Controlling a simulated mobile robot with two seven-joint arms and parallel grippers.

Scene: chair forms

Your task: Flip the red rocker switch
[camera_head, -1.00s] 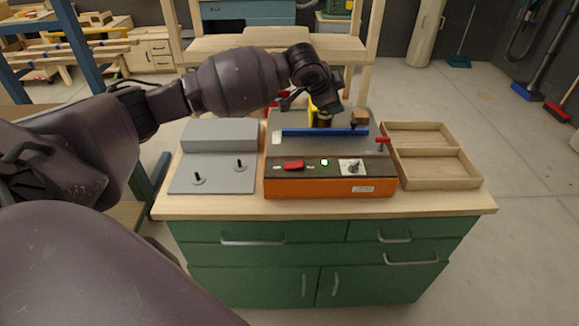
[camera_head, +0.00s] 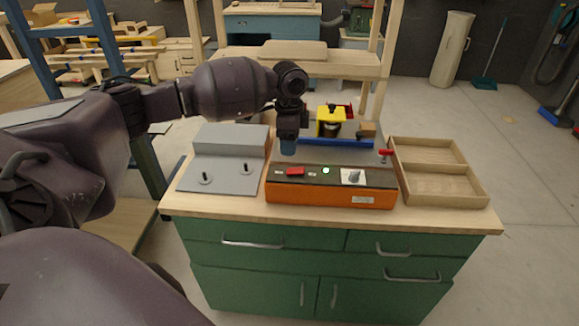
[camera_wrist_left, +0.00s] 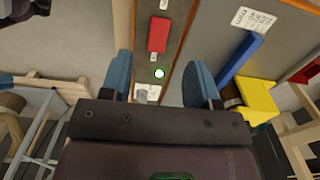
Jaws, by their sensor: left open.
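The red rocker switch (camera_head: 295,171) sits on the dark front panel of the orange machine (camera_head: 330,194), left of a lit green-white lamp (camera_head: 326,170) and a dial (camera_head: 353,176). My left gripper (camera_head: 288,146) hangs above the machine, just behind the switch in the head view, pointing down. In the left wrist view the switch (camera_wrist_left: 158,34) lies beyond and between the two blue fingertips (camera_wrist_left: 160,75), which are apart with nothing between them. The gripper is not touching the switch. My right gripper is not in view.
A blue bar (camera_head: 338,142) and a yellow part (camera_head: 331,121) stand at the machine's back. The green cabinet's wooden front edge (camera_head: 330,226) is clear.

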